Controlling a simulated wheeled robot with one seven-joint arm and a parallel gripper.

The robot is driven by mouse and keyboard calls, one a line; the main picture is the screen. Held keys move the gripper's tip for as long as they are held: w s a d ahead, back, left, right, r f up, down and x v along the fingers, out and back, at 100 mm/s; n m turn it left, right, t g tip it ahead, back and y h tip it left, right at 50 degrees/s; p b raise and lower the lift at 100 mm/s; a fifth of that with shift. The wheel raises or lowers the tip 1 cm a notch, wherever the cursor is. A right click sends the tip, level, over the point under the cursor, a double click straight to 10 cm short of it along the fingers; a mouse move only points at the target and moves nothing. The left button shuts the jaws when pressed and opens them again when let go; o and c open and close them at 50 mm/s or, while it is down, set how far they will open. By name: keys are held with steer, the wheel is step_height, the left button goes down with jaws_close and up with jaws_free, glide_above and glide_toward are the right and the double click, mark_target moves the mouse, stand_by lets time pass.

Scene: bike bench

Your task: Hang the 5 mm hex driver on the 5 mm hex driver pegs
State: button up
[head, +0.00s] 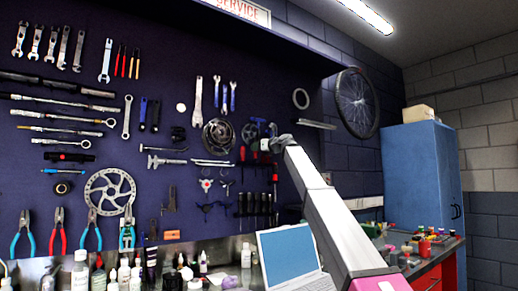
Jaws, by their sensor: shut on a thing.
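My gripper (272,144) is at the far end of my raised arm, close in front of the dark tool wall. It is small in view and partly hidden by my own wrist. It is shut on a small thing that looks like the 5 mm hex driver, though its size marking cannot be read. A row of dark-handled drivers (256,204) hangs on the wall below the gripper. The 5 mm hex driver pegs cannot be told apart from the other pegs at this distance.
A chainring (218,136) and a brake rotor (110,191) hang left of the gripper. Bottles (80,270) and a laptop (288,253) stand on the bench below. A wheel (357,102) hangs to the right, near a blue cabinet (421,178). A red drawer unit (428,279) stands at right.

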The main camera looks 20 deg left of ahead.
steer(key=shift+w+a+f, duration=0.35)
steer(key=shift+w+a, duration=0.4)
steer(key=shift+a, duration=0.15)
steer(key=shift+w+a+f, duration=0.3)
steer(key=shift+w+a, duration=0.45)
steer(key=shift+a, duration=0.1)
steer(key=o, duration=1.1)
steer(key=shift+c, duration=0.2)
steer(key=shift+s, duration=0.1)
steer(key=v, duration=1)
steer(key=shift+d, duration=0.35)
